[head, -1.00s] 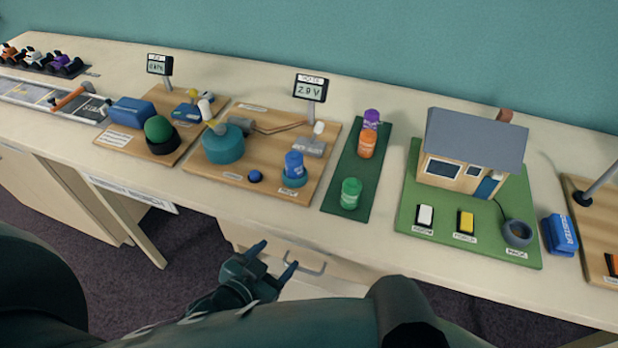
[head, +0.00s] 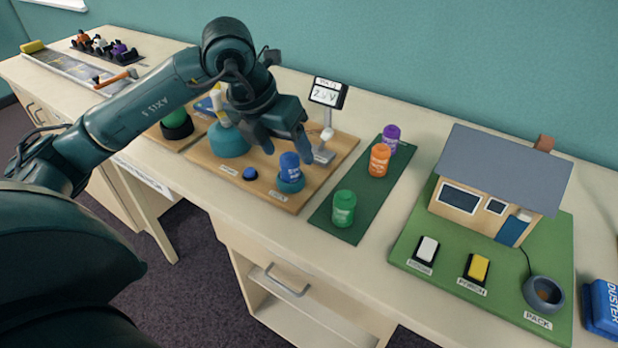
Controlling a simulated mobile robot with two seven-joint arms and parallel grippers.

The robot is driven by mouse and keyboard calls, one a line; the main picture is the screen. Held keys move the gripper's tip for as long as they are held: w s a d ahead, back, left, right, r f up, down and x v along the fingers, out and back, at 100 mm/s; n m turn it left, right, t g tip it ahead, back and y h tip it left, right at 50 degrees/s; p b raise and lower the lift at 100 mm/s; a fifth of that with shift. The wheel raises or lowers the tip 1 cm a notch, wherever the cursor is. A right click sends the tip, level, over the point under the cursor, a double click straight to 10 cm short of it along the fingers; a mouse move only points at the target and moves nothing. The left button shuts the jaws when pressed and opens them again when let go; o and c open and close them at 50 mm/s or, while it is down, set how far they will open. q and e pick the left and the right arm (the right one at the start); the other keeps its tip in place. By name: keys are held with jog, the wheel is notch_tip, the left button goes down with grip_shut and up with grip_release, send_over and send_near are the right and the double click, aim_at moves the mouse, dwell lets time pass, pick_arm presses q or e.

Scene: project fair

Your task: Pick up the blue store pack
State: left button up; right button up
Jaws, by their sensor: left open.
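The blue store pack, a small blue cylinder (head: 289,166), stands upright in a round teal holder (head: 291,185) on the front right of a wooden board (head: 258,192). My left gripper (head: 288,149) is open and empty, fingers pointing down. Its fingertips appear on either side of the pack's top; I cannot tell whether they are at its depth or behind it. My left arm hides part of the board. My right gripper is not in view.
A green mat (head: 332,232) holds green (head: 344,208), orange (head: 379,160) and purple (head: 391,139) cylinders. A meter (head: 327,93) stands behind the gripper. A model house (head: 493,185) on a green base and a blue duster (head: 605,308) are at right.

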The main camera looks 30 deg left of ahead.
aim_at(287, 158)
pick_arm(q)
jog(key=w+a+f, duration=0.1)
jog(key=w+a+f+y, duration=0.1)
jog(key=f, duration=0.1)
jog(key=w+a+f+n+y, duration=0.1)
jog(key=a, duration=0.1)
jog(key=shift+w+f+t, duration=0.2)
jog(key=shift+f+t, duration=0.1)
jog(key=shift+f, duration=0.1)
jog(key=shift+w+d+p+x, duration=0.2)
jog(key=shift+p+x, duration=0.1)
jog(key=shift+x, duration=1.2)
jog(key=shift+w+d+p+x, duration=0.1)
jog(key=shift+d+p+x, duration=0.15)
jog(key=shift+x, duration=1.3)
jog(key=shift+r, duration=0.2)
jog(key=shift+c, duration=0.2)
jog(key=c, duration=1.1)
jog(key=shift+r, duration=0.15)
